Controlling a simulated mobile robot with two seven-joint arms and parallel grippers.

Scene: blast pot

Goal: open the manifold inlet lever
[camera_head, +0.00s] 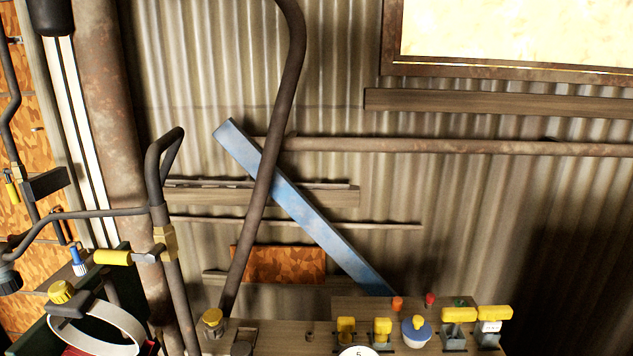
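A lever with a yellow grip (113,257) sticks out to the left, roughly level, from near a brass fitting (165,241) on a dark pipe at the lower left. Several more yellow handles stand on a bench panel at the bottom right, among them a lever-like pair (459,315) and (493,313). No label shows which one is the manifold inlet lever, so I cannot tell. Neither of my grippers is in view.
A blue bar (305,210) leans diagonally against the corrugated wall (500,220). A long brown pipe (264,180) rises in front of it. A rusty post (115,110) stands at left. A round white gauge (357,351) is cut off at the bottom edge.

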